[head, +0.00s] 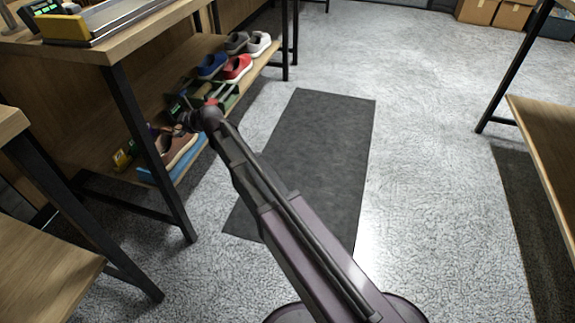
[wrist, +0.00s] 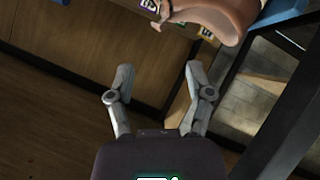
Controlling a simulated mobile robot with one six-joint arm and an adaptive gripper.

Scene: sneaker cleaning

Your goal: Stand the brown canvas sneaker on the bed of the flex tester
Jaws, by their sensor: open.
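The brown canvas sneaker (head: 178,146) is on the low shelf under the workbench, next to a flat blue piece. In the wrist view, part of the sneaker (wrist: 228,14) shows at the top edge, beyond my fingertips. My gripper (wrist: 159,74) is open and empty, with its fingers spread and apart from the sneaker. In the head view, my gripper (head: 188,112) is at the shelf, just above the sneaker, and is small and dark there. A long grey bed with a yellow end (head: 62,29) lies on the bench top; I cannot tell whether it is the flex tester.
A black bench leg (head: 150,150) stands in front of the shelf near the sneaker. A dark mat (head: 325,140) lies on open floor. Another table (head: 545,140) stands at right.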

